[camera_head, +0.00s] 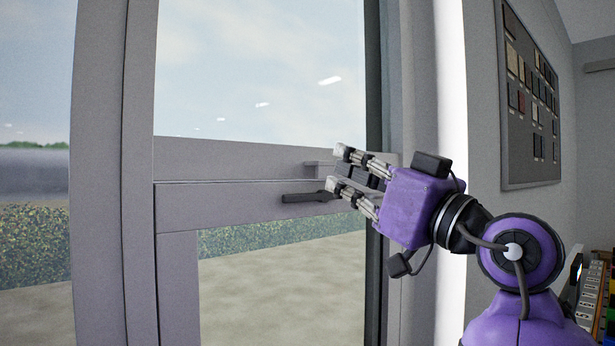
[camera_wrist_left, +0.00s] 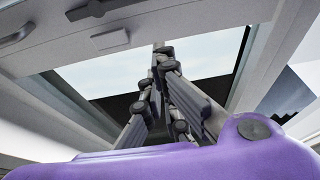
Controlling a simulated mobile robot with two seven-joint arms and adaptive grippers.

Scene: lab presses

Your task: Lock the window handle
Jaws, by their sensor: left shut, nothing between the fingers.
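The dark window handle (camera_head: 308,198) lies roughly level on the grey window frame (camera_head: 225,203) in the head view, its free end toward the left. A small light grey ledge or catch (camera_head: 317,168) sits just above it. My left gripper (camera_head: 338,168) is shut and empty at the right end of the handle, partly covering it; I cannot tell whether they touch. In the left wrist view the gripper (camera_wrist_left: 162,58) points at the window, with a dark handle (camera_wrist_left: 96,10) and a light block (camera_wrist_left: 110,40) on the frame at upper left.
A window post (camera_head: 100,200) stands at the left. A wall board with samples (camera_head: 532,100) hangs at the right. Colourful items (camera_head: 595,300) stand at the lower right edge. Another dark bar (camera_wrist_left: 15,38) shows at the left of the wrist view.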

